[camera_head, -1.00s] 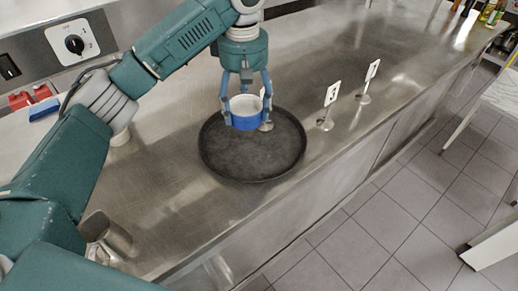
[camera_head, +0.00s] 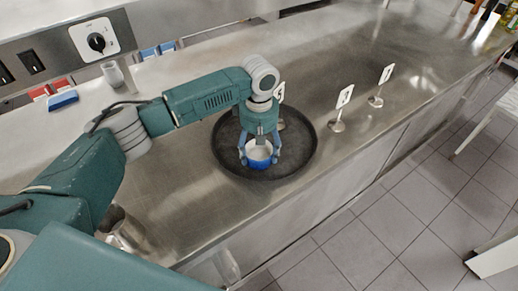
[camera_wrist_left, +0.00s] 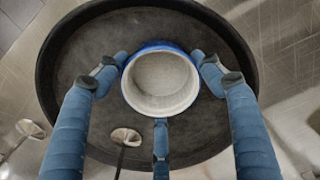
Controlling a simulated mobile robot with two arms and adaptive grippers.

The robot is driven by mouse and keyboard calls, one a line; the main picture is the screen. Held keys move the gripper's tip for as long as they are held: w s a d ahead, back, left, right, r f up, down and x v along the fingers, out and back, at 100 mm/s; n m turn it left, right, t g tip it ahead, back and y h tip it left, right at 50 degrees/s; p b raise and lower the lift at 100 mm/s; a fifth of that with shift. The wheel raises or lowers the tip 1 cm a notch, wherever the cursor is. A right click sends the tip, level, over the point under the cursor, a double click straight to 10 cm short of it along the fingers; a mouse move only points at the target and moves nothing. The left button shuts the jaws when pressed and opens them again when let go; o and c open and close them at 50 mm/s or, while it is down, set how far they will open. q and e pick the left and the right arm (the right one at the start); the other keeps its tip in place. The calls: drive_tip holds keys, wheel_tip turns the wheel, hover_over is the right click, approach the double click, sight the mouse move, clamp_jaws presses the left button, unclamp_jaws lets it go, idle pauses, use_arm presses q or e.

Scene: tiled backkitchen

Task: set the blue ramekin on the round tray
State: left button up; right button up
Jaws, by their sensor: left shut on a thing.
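The blue ramekin (camera_head: 259,156), white inside, is between the fingers of my left gripper (camera_head: 260,160), which is shut on it. It is upright and over the front middle part of the round black tray (camera_head: 305,158). I cannot tell whether its base touches the tray. In the left wrist view the ramekin (camera_wrist_left: 161,78) sits among the blue fingers of the gripper (camera_wrist_left: 160,85), with the dark tray (camera_wrist_left: 85,50) all around behind it. The right gripper is not in view.
Metal number-card stands (camera_head: 340,110) and (camera_head: 380,88) are to the right of the tray; another is partly hidden behind my arm. A metal container (camera_head: 118,228) stands at the front left. A pale cup (camera_head: 112,73) is at the back. The counter between is clear.

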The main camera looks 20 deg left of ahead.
sight(259, 158)
use_arm(q)
drive_tip(key=o, duration=1.3)
drive_tip(key=shift+f, duration=0.1)
drive_tip(key=shift+r, duration=0.4)
wheel_tip(259, 158, up, 12)
drive_tip(key=b, duration=0.2)
drive_tip(key=shift+f+b, duration=0.25)
drive_tip(key=shift+b, duration=0.15)
drive_tip(key=shift+d, duration=0.1)
